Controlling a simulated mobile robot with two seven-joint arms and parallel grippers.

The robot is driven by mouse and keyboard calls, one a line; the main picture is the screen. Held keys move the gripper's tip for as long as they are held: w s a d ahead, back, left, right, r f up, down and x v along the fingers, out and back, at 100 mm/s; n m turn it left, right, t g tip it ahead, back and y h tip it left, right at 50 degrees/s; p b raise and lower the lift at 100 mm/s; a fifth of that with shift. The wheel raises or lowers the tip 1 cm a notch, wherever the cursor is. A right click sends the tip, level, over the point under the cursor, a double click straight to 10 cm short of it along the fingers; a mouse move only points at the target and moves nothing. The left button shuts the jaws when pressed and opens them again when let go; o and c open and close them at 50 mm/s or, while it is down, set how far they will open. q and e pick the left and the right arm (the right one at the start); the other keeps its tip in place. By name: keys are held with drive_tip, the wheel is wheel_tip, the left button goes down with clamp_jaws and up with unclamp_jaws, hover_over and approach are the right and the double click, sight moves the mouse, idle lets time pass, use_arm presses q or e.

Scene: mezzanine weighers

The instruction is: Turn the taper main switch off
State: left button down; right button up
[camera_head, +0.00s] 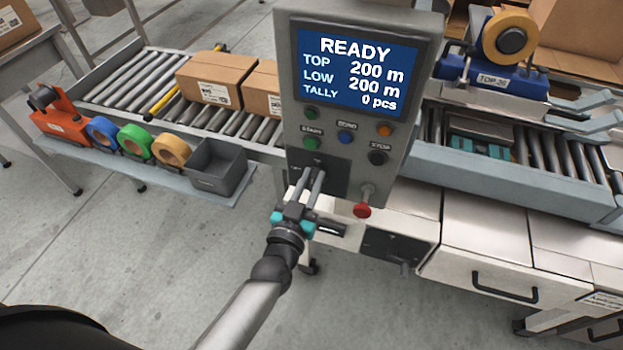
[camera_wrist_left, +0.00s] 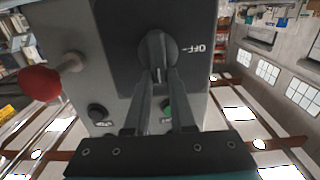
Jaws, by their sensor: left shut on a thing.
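The taper's grey control panel (camera_head: 290,90) stands in the middle of the head view, with a lit screen (camera_head: 355,72) reading READY. The main switch is a dark rotary knob (camera_wrist_left: 156,50) on a black plate (camera_wrist_left: 110,25), low on the panel. The mark OFF shows beside the knob in the left wrist view. My left gripper (camera_head: 312,178) reaches up to the plate, and its fingers (camera_wrist_left: 160,85) are shut on the knob. In the head view the fingers mostly hide the knob. My right gripper is not in view.
A red knob on a stem (camera_head: 362,209) sticks out right of my left gripper. Green, blue, orange and black buttons (camera_head: 346,137) sit above. Cartons (camera_head: 215,80) lie on the roller conveyor at left. A grey bin (camera_head: 218,168) and tape rolls (camera_head: 136,139) sit on a side shelf.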

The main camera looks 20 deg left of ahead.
use_arm(q)
drive_tip(key=shift+a+n, duration=0.1)
drive_tip(key=shift+n, duration=0.3)
drive_tip(key=f+n+b, duration=0.1)
drive_tip(key=n, duration=0.4)
drive_tip(key=a+n, duration=0.1)
drive_tip(key=n, duration=0.5)
drive_tip(key=a+f+n+b, duration=0.1)
drive_tip(key=n, duration=0.5)
drive_tip(key=shift+a+f+b, duration=0.15)
drive_tip(key=shift+f+b, duration=0.15)
drive_tip(key=shift+f, duration=0.05)
idle(0.6)
drive_tip(key=c, duration=0.8)
unclamp_jaws()
drive_tip(key=shift+o, duration=0.2)
drive_tip(key=s, duration=1.5)
drive_tip(key=shift+a, duration=0.3)
